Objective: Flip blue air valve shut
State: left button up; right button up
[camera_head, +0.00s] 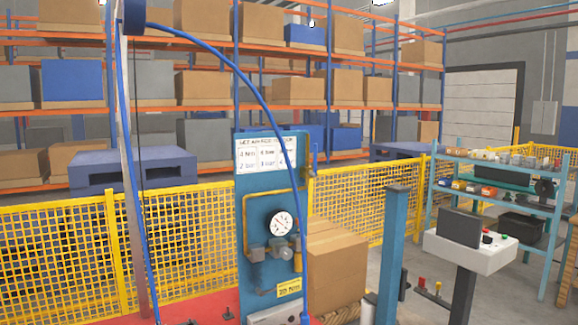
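A blue panel (245,215) stands upright in the middle, with a round white pressure gauge (281,223) and grey fittings (272,250) below it. A blue hose (266,103) arcs from the top left down across the panel to its lower right. A small fitting (314,172) sticks out at the panel's upper right edge. I cannot tell for sure which part is the blue air valve or how its handle stands. Neither of my grippers shows in the head view.
A yellow mesh fence (65,250) runs behind the panel. A cardboard box (336,262) stands right of it, then a blue post (392,250) and a control console (470,250). A shelf cart (500,200) is at right. Racks with boxes fill the back.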

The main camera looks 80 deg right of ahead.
aim_at(313, 173)
jog(key=z, duration=3.05)
